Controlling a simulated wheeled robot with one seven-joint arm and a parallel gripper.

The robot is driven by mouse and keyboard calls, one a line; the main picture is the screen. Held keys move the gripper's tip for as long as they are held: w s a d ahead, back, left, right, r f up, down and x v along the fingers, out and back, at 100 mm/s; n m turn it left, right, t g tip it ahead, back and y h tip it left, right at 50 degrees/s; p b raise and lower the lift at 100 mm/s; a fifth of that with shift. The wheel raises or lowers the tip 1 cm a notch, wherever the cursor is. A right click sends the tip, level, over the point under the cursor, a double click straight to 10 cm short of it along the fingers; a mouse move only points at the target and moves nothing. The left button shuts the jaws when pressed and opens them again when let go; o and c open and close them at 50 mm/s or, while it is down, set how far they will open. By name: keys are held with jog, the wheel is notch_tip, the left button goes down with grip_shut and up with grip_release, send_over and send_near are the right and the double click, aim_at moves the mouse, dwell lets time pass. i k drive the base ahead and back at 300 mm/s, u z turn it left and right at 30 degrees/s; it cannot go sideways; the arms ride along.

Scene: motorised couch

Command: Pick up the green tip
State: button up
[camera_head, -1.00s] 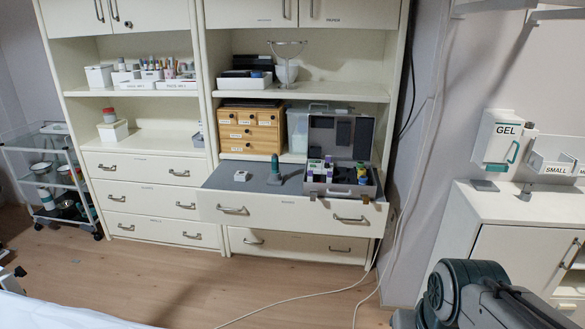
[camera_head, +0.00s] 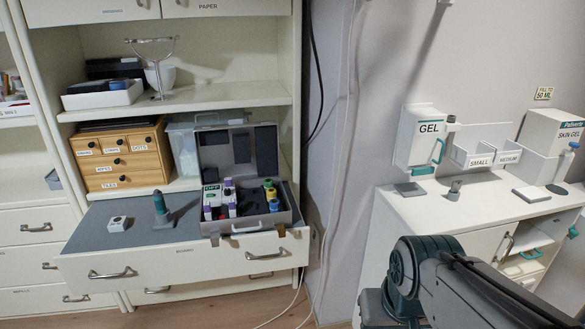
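An open grey case (camera_head: 289,215) sits on the right part of a pulled-out drawer, its lid raised against the back. In its right part stand several small coloured tips in a short row. The upper ones look yellow (camera_head: 268,183) and yellow-green (camera_head: 271,193), and the lowest looks blue (camera_head: 274,205). They are too small for me to tell for certain which is the green tip. Purple-and-white items (camera_head: 228,196) stand in the case's left part. A teal handheld device (camera_head: 160,203) stands upright left of the case. My gripper is out of view; only my arm shows at lower right.
The pulled-out drawer (camera_head: 100,270) juts from the cabinet, with a small white box (camera_head: 117,224) on its grey top. A cable hangs between.

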aim_at(268, 183)
jog(key=u, duration=0.05)
jog(key=i, duration=1.55)
jog(key=u, duration=0.65)
jog(key=i, duration=0.5)
jog(key=u, duration=0.1)
